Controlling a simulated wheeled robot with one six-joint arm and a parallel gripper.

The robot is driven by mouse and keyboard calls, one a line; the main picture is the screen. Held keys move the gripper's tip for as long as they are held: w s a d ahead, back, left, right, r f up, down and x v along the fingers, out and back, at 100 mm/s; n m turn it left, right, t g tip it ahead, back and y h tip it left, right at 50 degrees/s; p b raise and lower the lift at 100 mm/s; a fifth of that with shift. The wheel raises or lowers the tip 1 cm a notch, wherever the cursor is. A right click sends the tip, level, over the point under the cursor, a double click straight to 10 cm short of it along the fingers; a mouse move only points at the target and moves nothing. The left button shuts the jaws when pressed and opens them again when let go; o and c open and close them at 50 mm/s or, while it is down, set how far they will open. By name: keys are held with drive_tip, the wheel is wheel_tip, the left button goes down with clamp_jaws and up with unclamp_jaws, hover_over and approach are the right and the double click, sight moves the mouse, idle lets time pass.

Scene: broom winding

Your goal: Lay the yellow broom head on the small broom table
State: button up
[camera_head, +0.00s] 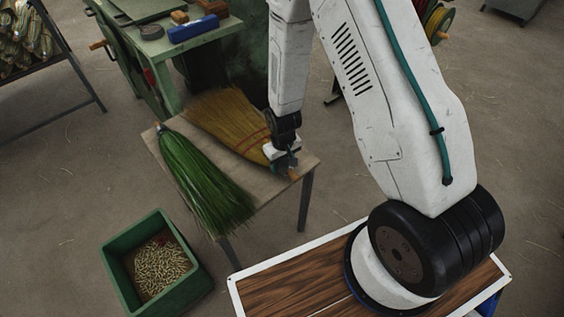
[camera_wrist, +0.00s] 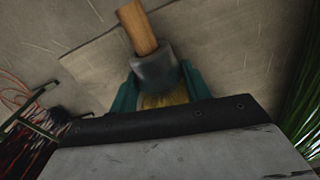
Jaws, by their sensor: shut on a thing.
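The yellow broom head (camera_head: 228,117) is over the small broom table (camera_head: 252,189), its bristles fanning out towards the back left. I cannot tell whether it touches the top. My gripper (camera_head: 285,165) is shut on its narrow end near the table's right corner. In the wrist view my gripper's teal fingers (camera_wrist: 158,95) close around the dark collar (camera_wrist: 155,70), with a wooden stub (camera_wrist: 137,28) sticking out. Most of the bristles are hidden there. A green broom head (camera_head: 203,182) lies on the table to the left, beside the yellow one.
A green bin (camera_head: 118,262) with small pale pieces stands on the floor at the front left. A green workbench (camera_head: 176,55) with a blue block stands behind the table. A rack (camera_head: 60,62) is at the far left. The table's front right part is bare.

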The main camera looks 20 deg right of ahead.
drive_tip(key=o, duration=1.2)
drive_tip(key=shift+f, duration=0.1)
drive_tip(key=shift+c, duration=0.2)
wheel_tip(320, 180, up, 23)
drive_tip(key=s+d, duration=0.1)
drive_tip(key=s, duration=0.1)
drive_tip(key=s+d+r+m, duration=0.2)
drive_tip(key=s+r, duration=1.8)
drive_tip(key=s, duration=0.2)
drive_tip(key=shift+s+d+r+t, duration=0.3)
drive_tip(key=shift+s+r+t, duration=0.05)
drive_tip(key=shift+r+t, duration=0.05)
